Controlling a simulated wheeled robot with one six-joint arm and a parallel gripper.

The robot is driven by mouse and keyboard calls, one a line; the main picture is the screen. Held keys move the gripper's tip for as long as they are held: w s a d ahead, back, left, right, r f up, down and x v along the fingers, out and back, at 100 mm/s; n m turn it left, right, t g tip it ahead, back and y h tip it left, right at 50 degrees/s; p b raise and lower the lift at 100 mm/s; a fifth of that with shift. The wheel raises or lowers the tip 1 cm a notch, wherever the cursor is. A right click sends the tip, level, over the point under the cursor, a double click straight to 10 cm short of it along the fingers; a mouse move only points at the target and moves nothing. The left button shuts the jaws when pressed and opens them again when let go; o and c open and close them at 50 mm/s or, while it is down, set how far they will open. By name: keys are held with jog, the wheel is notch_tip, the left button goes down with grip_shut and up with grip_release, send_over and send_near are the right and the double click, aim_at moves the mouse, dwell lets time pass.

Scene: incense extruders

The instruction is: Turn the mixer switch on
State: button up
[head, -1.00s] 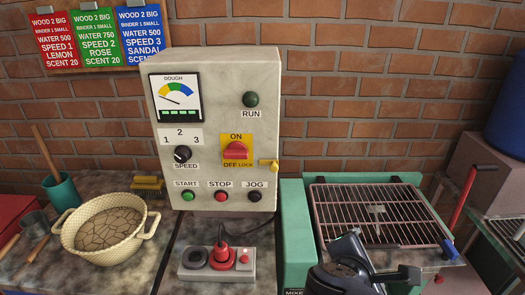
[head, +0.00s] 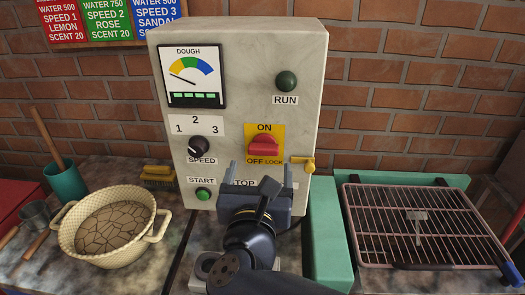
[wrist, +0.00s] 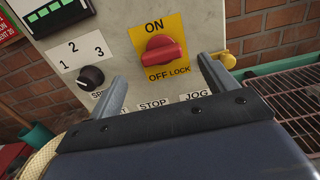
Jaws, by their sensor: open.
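The mixer control box stands upright with a red rotary switch (head: 264,146) on a yellow ON / OFF LOCK plate (head: 276,132). The switch's red handle lies roughly horizontal, and also shows in the wrist view (wrist: 162,50). A yellow lock piece (head: 304,165) sits at the box's right edge. My gripper (head: 257,168) is in front of the box, below the switch, with open empty jaws. In the wrist view its fingers (wrist: 160,82) point toward the panel, one to each side below the switch, apart from it. My gripper hides the STOP and JOG buttons in the head view.
The panel also has a speed knob (head: 199,147), a green START button (head: 203,194), a RUN lamp (head: 286,81) and a dough gauge (head: 196,76). The space before the switch looks clear.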

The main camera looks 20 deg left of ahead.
aim_at(263, 152)
jog(key=x, duration=0.6)
jog(key=shift+w, duration=0.4)
jog(key=shift+c, duration=0.4)
jog(key=c, duration=0.9)
